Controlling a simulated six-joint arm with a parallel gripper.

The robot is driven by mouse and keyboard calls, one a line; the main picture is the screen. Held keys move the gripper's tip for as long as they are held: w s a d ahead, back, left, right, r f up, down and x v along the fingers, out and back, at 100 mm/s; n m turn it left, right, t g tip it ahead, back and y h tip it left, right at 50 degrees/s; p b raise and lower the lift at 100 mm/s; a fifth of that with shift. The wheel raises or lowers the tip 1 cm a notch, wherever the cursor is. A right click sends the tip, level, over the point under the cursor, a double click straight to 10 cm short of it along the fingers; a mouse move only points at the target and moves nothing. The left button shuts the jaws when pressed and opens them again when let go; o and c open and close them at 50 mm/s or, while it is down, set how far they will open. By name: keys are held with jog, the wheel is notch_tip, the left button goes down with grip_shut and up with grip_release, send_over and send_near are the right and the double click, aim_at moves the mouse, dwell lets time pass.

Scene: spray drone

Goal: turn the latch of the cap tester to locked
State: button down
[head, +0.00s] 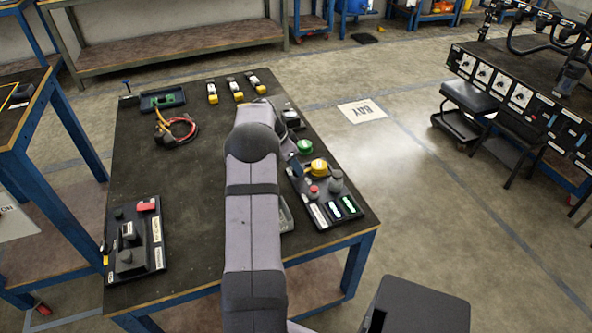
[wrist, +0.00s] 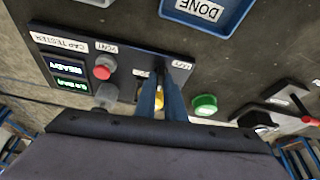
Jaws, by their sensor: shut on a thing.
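The cap tester (head: 302,183) is a dark panel at the right edge of the table. It also shows in the wrist view (wrist: 125,55), with its two lit displays, a red button (wrist: 102,70) and a grey knob (wrist: 106,97). My gripper (wrist: 160,80) reaches down onto the panel, right of the red button. Its blue fingers are shut on a small dark part, which I take as the latch; they mostly hide it, and its angle cannot be told. A yellow part (wrist: 159,101) shows between the fingers.
A green dome (wrist: 204,105) stands close right of the fingers. A blue tray marked DONE (wrist: 197,10) lies beyond. Cables (head: 177,130), several yellow-ended parts (head: 237,91) and another control box (head: 133,243) are on the table. The table's middle left is clear.

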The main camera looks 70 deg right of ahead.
jog(key=shift+w+f+m, duration=0.1)
jog(key=shift+m, duration=0.5)
jog(key=c, duration=1.8)
grip_release()
jog(key=shift+c, duration=0.2)
jog(key=shift+r, duration=0.2)
jog(key=v, duration=0.7)
jog(key=shift+w, duration=0.15)
